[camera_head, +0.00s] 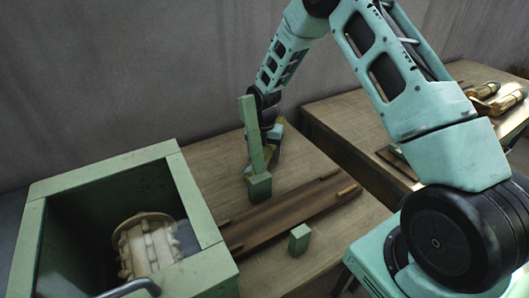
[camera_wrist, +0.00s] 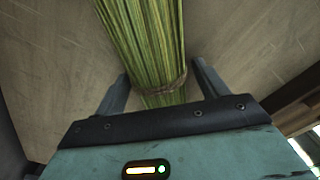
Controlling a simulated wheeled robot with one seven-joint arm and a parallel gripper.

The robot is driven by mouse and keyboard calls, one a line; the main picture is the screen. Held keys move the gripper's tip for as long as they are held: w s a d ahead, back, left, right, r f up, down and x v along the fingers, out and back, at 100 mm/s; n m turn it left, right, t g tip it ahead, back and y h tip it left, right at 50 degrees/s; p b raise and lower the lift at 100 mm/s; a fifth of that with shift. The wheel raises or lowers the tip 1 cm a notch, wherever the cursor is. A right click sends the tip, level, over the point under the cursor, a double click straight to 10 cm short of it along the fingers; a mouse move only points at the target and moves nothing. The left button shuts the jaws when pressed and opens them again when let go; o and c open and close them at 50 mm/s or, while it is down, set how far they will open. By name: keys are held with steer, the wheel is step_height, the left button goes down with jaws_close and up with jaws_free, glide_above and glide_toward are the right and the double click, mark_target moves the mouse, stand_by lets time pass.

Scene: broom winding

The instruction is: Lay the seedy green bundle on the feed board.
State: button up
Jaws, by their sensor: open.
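The green bundle (camera_wrist: 150,40) of long stalks, tied with a brown band, fills the top middle of the wrist view. My gripper (camera_wrist: 160,82) is open with one finger on each side of the bundle; I cannot tell whether they touch it. No seed heads show in this view. In the head view my gripper (camera_head: 268,153) is low over the table behind a green post, which hides most of the bundle. The feed board (camera_head: 285,212), a dark brown plank with short pegs, lies in front of the post.
The green post (camera_head: 251,135) stands on a block between my gripper and the board. A small green block (camera_head: 299,239) stands before the board. A green open-topped box (camera_head: 207,268) with a pale drum fills the left. Golden bundles (camera_head: 495,98) lie on the right table.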

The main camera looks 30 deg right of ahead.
steer(key=c, duration=1.2)
steer(key=shift+o, duration=0.2)
steer(key=shift+r, duration=0.15)
steer(key=shift+r, duration=0.3)
step_height(320, 180, up, 6)
steer(key=shift+r+b, duration=0.15)
steer(key=shift+b, duration=0.25)
steer(key=s+d+b, duration=0.2)
steer(key=s+d, duration=0.1)
steer(key=d, duration=1.4)
steer(key=shift+s+d, duration=0.2)
steer(key=shift+d, duration=0.15)
